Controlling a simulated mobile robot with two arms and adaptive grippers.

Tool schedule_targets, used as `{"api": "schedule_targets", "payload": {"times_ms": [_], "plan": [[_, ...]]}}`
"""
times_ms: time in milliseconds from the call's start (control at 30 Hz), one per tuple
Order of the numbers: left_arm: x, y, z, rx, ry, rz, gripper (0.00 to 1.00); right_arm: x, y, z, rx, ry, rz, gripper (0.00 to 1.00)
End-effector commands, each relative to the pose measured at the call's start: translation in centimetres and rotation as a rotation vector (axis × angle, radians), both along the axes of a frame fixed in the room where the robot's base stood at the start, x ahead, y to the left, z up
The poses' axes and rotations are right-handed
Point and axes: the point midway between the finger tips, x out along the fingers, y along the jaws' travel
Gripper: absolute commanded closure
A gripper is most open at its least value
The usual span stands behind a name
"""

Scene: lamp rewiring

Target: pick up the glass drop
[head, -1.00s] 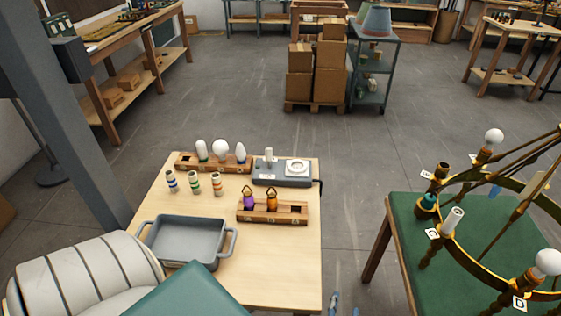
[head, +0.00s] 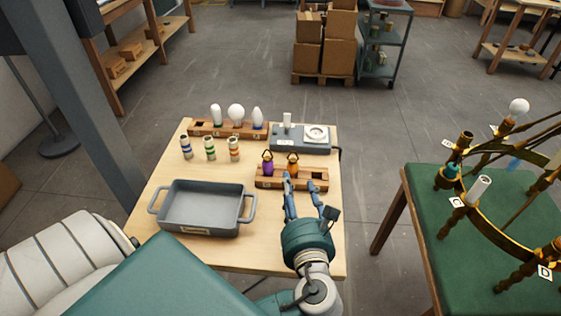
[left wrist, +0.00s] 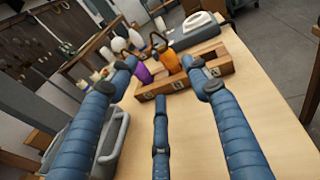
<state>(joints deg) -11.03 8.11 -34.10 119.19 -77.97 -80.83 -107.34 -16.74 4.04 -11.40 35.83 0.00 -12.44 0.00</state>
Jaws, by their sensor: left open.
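Two glass drops with dark hooks on top stand in a wooden rack (head: 318,185) on the light wooden table. The purple drop (head: 268,169) is on the left and the amber drop (head: 292,169) is to its right; the rack's right slot is empty. My left gripper (head: 307,199) is open and empty, just in front of the rack, with its fingers pointing at it. In the left wrist view the purple drop (left wrist: 143,74) and amber drop (left wrist: 171,62) show beyond the spread fingers (left wrist: 162,78). The left finger partly covers the purple drop. My right gripper is out of view.
A grey tray (head: 205,229) stands left of my gripper. Behind the rack are several striped sockets (head: 209,148), a bulb rack (head: 228,134) and a grey device (head: 300,141). A green table (head: 430,230) with a brass chandelier stands right, across a floor gap.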

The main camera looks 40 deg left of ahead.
Motion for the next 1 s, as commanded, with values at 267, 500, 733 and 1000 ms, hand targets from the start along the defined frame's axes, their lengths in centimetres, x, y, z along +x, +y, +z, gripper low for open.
{"api": "schedule_targets", "payload": {"times_ms": [267, 500, 733, 1000], "plan": [[2.6, 2.4, -0.4, 0.001, 0.000, -0.001, 0.51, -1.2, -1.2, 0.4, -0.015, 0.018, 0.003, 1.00], [4.5, 4.5, -0.7, 0.005, 0.000, -0.001, 0.51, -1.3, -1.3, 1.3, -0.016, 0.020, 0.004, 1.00], [6.2, 6.2, -1.4, 0.001, 0.002, -0.002, 0.51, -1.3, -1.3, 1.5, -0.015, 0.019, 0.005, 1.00], [6.3, 6.2, -1.5, -0.001, 0.002, -0.003, 0.59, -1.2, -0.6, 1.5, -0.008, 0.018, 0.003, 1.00]]}}
